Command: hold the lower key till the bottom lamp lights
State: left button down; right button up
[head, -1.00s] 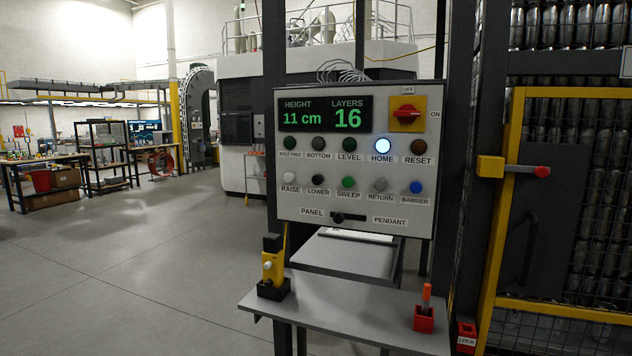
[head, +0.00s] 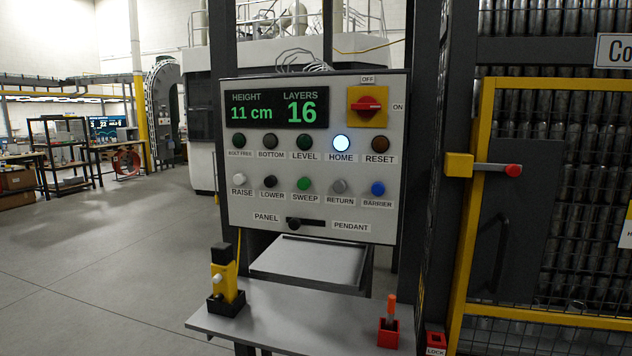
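The control panel (head: 232,210) stands upright near the middle of the head view. Its black LOWER key (head: 270,182) sits in the lower row, between the white RAISE key (head: 239,179) and the green SWEEP key (head: 304,184). The BOTTOM lamp (head: 271,141) above it is dark. The HOME lamp (head: 341,143) is lit white. The display (head: 276,102) reads height 11 cm and layers 16. The PANEL/PENDANT selector (head: 305,223) has its knob toward the PANEL side. Neither of my grippers shows.
A grey shelf (head: 290,318) below the panel bears a yellow and black pendant (head: 224,283) and a red holder (head: 388,332) with an orange-tipped tool. A yellow-framed gate (head: 476,200) with a red-ended latch stands at right. Open floor (head: 100,270) lies at left.

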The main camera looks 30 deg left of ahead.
aim_at(270, 180)
jog(key=u, duration=0.05)
jog(key=i, duration=0.9)
jog(key=u, duration=0.35)
